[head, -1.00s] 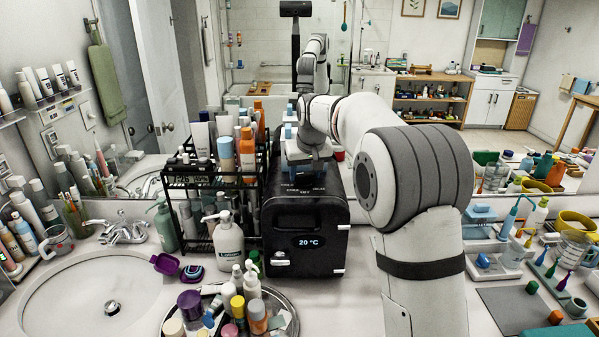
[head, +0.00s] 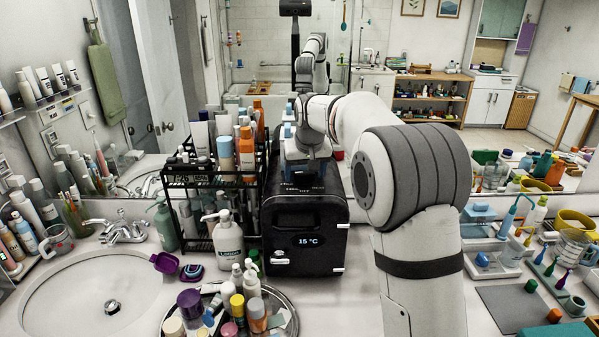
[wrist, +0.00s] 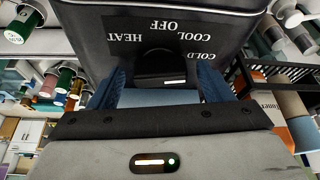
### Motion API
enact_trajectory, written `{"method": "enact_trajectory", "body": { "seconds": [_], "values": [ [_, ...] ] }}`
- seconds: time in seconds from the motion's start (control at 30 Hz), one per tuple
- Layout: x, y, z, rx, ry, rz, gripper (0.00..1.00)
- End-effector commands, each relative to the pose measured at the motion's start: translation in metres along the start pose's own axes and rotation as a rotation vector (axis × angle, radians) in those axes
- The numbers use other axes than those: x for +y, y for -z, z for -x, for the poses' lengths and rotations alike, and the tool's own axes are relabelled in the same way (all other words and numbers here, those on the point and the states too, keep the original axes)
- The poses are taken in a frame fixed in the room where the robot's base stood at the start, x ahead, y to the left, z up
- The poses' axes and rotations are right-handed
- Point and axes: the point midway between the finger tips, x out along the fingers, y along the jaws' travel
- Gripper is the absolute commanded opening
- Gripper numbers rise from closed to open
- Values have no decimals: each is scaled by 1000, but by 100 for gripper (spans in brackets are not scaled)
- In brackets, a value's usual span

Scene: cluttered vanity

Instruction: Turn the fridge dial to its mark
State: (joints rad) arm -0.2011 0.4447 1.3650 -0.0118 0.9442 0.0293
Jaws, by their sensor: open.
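The black mini fridge (head: 306,230) stands on the counter against the mirror. Its front display reads 15 °C. In the wrist view its top panel (wrist: 225,22) carries the labels OFF, COOL, COLD and HEAT, seen upside down. The black dial (wrist: 160,66) is on this panel and has a short white line on it. My gripper (wrist: 160,78) has its blue fingers on either side of the dial, open. I cannot tell whether they touch it. In the head view my gripper (head: 304,168) is over the fridge's top, and the dial is hidden.
A black wire rack (head: 205,185) with bottles stands close at the fridge's left. A round tray (head: 285,300) of bottles and a pump bottle (head: 229,240) are in front and to the left. A sink (head: 90,290) is at far left.

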Motion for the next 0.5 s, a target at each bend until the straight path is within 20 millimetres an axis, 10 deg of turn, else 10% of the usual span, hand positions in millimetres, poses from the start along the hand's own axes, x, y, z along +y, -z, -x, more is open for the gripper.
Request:
{"method": "enact_trajectory", "body": {
  "seconds": [0.5],
  "values": [
    [0,1,46,7,1,0,73]
  ]
}}
